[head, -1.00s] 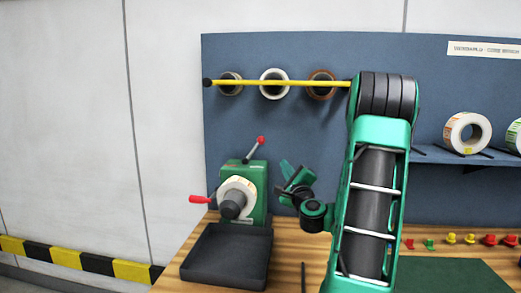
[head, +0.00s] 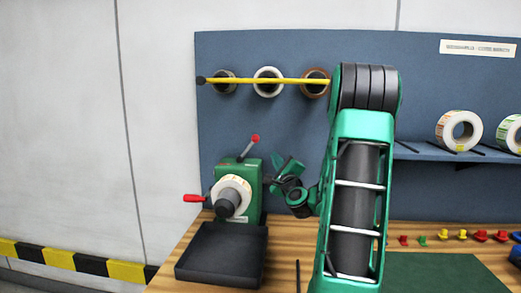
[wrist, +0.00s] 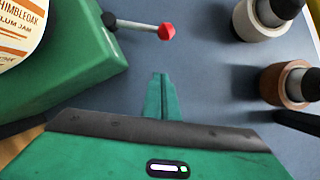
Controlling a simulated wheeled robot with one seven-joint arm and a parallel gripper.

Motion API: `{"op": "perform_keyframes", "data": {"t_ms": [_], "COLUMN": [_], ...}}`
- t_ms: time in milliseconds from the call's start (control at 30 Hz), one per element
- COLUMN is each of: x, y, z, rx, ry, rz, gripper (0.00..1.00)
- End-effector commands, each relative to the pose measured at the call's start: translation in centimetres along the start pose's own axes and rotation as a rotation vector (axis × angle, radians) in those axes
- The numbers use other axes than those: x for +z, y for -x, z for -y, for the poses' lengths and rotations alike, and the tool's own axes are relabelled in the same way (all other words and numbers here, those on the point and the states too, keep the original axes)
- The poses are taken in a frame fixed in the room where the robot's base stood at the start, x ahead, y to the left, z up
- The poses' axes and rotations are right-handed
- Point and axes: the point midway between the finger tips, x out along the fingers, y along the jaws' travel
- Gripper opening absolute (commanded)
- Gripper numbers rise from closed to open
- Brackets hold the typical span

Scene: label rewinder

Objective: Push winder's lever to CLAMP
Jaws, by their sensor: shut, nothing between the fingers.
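The winder (head: 252,180) is a green box with a label roll (head: 232,192) on its front spindle. Its lever, a grey rod with a red ball (head: 255,139), rises from the top and leans right in the head view. In the wrist view the lever's red ball (wrist: 167,31) is ahead of my fingertips and slightly right, with a visible gap. My gripper (wrist: 160,76) is shut and empty. In the head view my gripper (head: 278,172) is right of the winder, below the ball's height, partly hidden by my wrist. I cannot read any lever marking.
A red-handled crank (head: 194,198) sticks out left of the winder. A black tray (head: 222,254) stands in front. Core rolls (head: 268,82) hang behind a yellow bar (head: 270,81) above. Label rolls (head: 460,130) stand on the right shelf; small coloured pieces (head: 462,235) lie on the bench.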

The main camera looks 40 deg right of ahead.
Motion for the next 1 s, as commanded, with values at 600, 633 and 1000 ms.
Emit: {"op": "perform_keyframes", "data": {"t_ms": [600,633,1000], "x": [1.6,1.9,4.0], "y": [-6.1,-6.2,-6.6], "z": [0.0,0.0,0.0], "rx": [-0.001,-0.001,-0.001], "ry": [0.001,0.001,-0.001], "rz": [0.003,0.003,0.002], "gripper": [0.00,0.00,0.00]}}
